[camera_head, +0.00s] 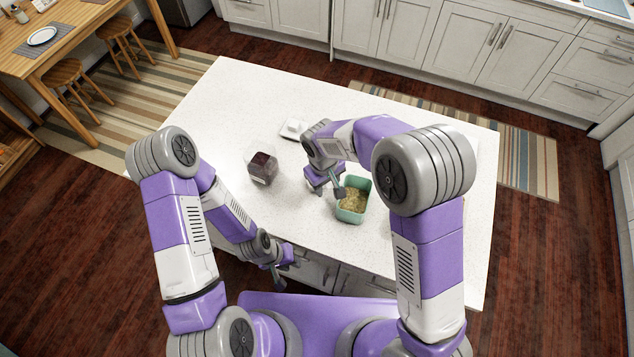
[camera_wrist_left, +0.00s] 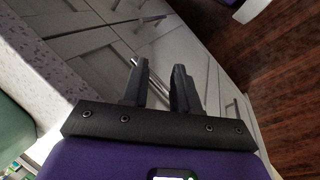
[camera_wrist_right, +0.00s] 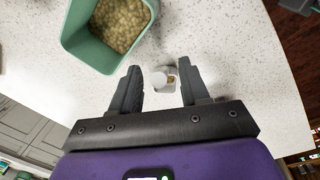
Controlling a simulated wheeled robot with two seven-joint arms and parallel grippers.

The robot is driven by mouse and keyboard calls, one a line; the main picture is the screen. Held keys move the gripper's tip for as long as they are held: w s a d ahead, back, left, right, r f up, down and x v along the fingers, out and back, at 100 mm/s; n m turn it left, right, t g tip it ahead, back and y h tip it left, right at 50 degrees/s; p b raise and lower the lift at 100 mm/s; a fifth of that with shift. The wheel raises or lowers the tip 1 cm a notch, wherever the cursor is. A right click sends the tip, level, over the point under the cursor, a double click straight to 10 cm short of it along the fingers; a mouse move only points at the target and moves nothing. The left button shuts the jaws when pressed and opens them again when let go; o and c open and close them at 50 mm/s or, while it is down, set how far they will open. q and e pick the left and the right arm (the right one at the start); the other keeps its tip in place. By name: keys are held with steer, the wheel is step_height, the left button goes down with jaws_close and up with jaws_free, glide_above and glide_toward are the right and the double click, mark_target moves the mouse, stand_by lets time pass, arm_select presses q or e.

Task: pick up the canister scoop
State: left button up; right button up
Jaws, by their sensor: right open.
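A small clear object with a white round part (camera_wrist_right: 165,80) shows between the fingertips of my right gripper (camera_wrist_right: 160,82) in the right wrist view. I cannot tell for sure that it is the scoop, and it looks apart from both fingers. In the head view the right gripper (camera_head: 338,192) is low over the counter, beside the green container (camera_head: 364,216) of yellowish pieces; it is open. That container also shows in the right wrist view (camera_wrist_right: 88,50). My left gripper (camera_head: 280,278) is open and empty in front of the counter; it also shows in the left wrist view (camera_wrist_left: 158,82).
A clear-walled jar with dark red contents (camera_head: 262,168) stands left on the white counter (camera_head: 220,110). A small white item (camera_head: 293,129) lies behind it. The far-left counter top is clear. Cabinets (camera_head: 480,40) line the back.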

steer(key=shift+w+f, duration=0.1)
steer(key=shift+f, duration=1.45)
steer(key=shift+c, duration=0.3)
jaws_close()
